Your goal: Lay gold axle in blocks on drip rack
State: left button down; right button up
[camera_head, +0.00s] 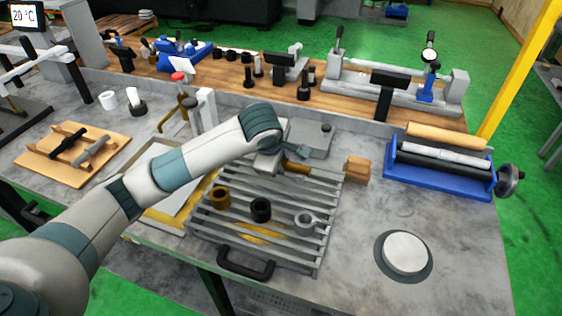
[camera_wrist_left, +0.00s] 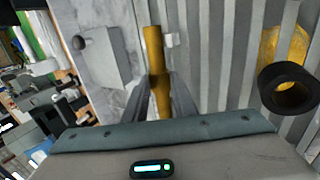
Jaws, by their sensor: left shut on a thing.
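My left gripper (camera_head: 280,163) is over the far part of the grey slatted drip rack (camera_head: 320,235). In the left wrist view its fingers (camera_wrist_left: 160,98) are shut on the gold axle (camera_wrist_left: 153,55), which sticks out beyond them. In the head view only a short gold piece of the axle (camera_head: 297,167) shows beside the gripper; the hand hides the rest. A small pale block (camera_wrist_left: 170,40) shows close to the axle's far end in the wrist view. I cannot tell whether the axle touches any block. My right gripper is not in view.
A gold ring (camera_head: 221,197), a black ring (camera_head: 261,209) and a grey ring (camera_head: 306,222) stand on the rack. A wooden block (camera_head: 357,168) is at its far right. A wooden holder (camera_head: 72,155) with dark and grey rods is left.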

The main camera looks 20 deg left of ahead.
pick_arm(q)
jog(key=c, duration=1.4)
grip_release()
jog(key=shift+r, duration=0.1)
jog(key=shift+o, duration=0.2)
jog(key=shift+s, duration=0.1)
jog(key=shift+s+r, duration=0.1)
jog(key=shift+r, duration=0.1)
jog(key=b+v, duration=0.4)
jog(key=v, duration=1.3)
